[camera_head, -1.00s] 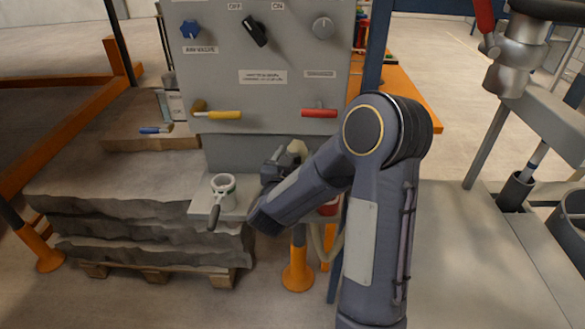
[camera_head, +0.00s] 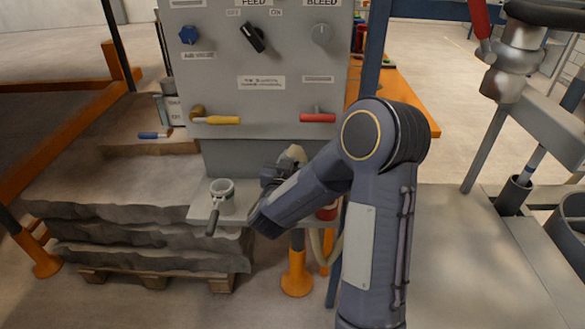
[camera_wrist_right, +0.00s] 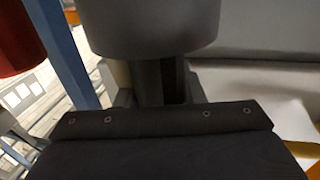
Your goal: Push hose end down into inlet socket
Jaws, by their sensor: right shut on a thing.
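My right gripper (camera_head: 272,174) is at the front of the grey panel, right of a pale open cup (camera_head: 222,188) with a dark lever handle; the cup may be the inlet socket. My own forearm partly hides the gripper. It is shut on what seems to be the hose end; a pale beige piece (camera_head: 294,153) shows just behind it. In the right wrist view a grey cylinder (camera_wrist_right: 150,28) fills the top centre, with a dark narrower part below. Whether it touches a socket cannot be seen. My left gripper is out of view.
The grey panel (camera_head: 265,100) carries knobs, a yellow handle (camera_head: 222,120) and a red handle (camera_head: 317,118). The cup stands on a light ledge (camera_head: 199,212) beside layered sand-coloured slabs (camera_head: 120,210). A beige hose (camera_head: 317,243) hangs below my arm. A blue post (camera_head: 375,45) rises behind.

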